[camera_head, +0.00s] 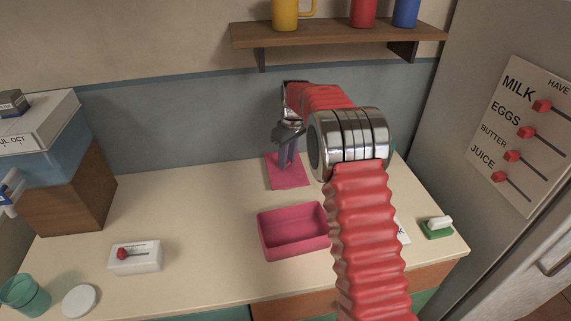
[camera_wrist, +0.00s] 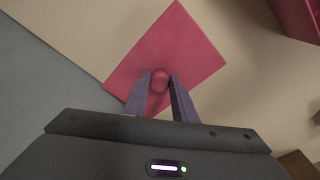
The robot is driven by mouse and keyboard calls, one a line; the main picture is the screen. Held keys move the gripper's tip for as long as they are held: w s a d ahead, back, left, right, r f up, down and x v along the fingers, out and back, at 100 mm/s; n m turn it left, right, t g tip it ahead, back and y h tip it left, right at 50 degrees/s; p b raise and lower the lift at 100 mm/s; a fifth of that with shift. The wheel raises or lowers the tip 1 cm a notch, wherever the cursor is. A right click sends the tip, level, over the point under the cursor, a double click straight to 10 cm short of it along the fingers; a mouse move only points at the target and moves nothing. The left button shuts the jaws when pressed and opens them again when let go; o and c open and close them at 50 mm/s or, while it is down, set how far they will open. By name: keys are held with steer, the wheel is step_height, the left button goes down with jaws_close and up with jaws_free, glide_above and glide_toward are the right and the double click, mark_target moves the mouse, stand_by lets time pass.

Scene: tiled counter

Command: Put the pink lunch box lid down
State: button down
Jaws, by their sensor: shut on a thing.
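The pink lunch box lid (camera_head: 291,182) is a flat pink square with a round knob, at the back of the counter. In the wrist view the lid (camera_wrist: 185,45) fills the upper middle. My gripper (camera_head: 287,163) is over the lid, and in the wrist view my gripper (camera_wrist: 160,84) is shut on its knob. The lid lies flat at or very near the counter top; I cannot tell if it touches. The open pink lunch box (camera_head: 293,230) stands in front of the lid, empty, and its corner shows in the wrist view (camera_wrist: 300,18).
A white box with a red slider (camera_head: 136,257), a teal cup (camera_head: 25,294) and a white disc (camera_head: 81,301) are at the left front. A green-and-white brush-like item (camera_head: 437,227) is at the right. A shelf (camera_head: 335,35) hangs above. The counter's middle left is clear.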

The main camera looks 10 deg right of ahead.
mark_target(289, 163)
steer(key=shift+f, duration=1.15)
steer(key=c, duration=1.5)
jaws_free()
steer(key=shift+f, duration=0.1)
steer(key=shift+o, duration=0.2)
steer(key=r, duration=0.6)
steer(key=shift+s+d+r, duration=0.2)
steer(key=shift+s, duration=0.1)
steer(key=shift+s+r, duration=0.1)
steer(key=shift+r, duration=0.5)
